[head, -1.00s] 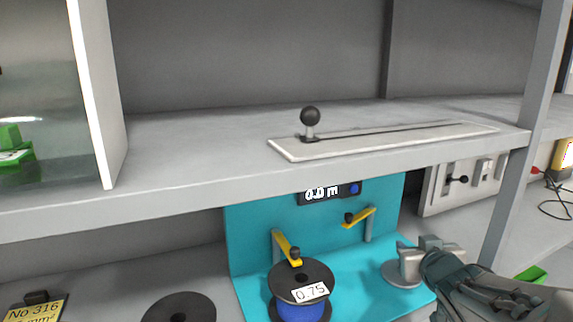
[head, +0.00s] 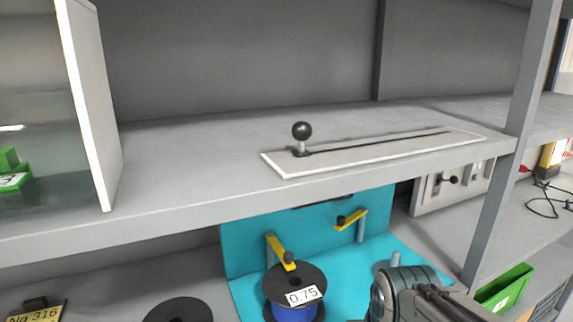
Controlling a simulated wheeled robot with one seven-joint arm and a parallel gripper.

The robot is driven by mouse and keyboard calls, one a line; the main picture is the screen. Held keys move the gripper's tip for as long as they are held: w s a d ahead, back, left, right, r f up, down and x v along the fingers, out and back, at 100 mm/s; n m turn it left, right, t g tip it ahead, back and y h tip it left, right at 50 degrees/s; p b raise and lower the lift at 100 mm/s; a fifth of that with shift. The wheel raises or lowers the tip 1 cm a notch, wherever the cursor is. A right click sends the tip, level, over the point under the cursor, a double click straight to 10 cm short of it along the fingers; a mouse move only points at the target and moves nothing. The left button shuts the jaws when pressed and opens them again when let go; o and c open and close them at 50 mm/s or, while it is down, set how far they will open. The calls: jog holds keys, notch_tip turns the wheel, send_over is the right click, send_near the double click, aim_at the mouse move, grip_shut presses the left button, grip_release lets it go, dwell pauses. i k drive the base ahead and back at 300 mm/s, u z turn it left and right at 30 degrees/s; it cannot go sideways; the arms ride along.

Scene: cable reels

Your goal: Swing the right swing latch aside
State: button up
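The right swing latch (head: 351,218) is a yellow arm with a black knob on a grey post, standing on the turquoise stand under the shelf. The left swing latch (head: 280,252) is a similar yellow arm, its knob end over the top of a reel (head: 294,291) labelled 0.75 with blue cable. My gripper (head: 385,294) is at the bottom, right of the reel and below the right latch, apart from it. Its fingertips cannot be made out, so whether it is open or shut is unclear. It hides part of a grey peg (head: 395,259).
The shelf (head: 190,197) crosses above the stand and carries a slotted plate with a black ball knob (head: 302,131). A grey upright (head: 505,160) and a green bin (head: 503,287) stand at right. A black disc (head: 179,310) lies at lower left.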

aim_at(343, 223)
jog(key=k, duration=1)
jog(key=u, duration=1)
jog(key=i, duration=0.85)
jog(key=z, duration=1)
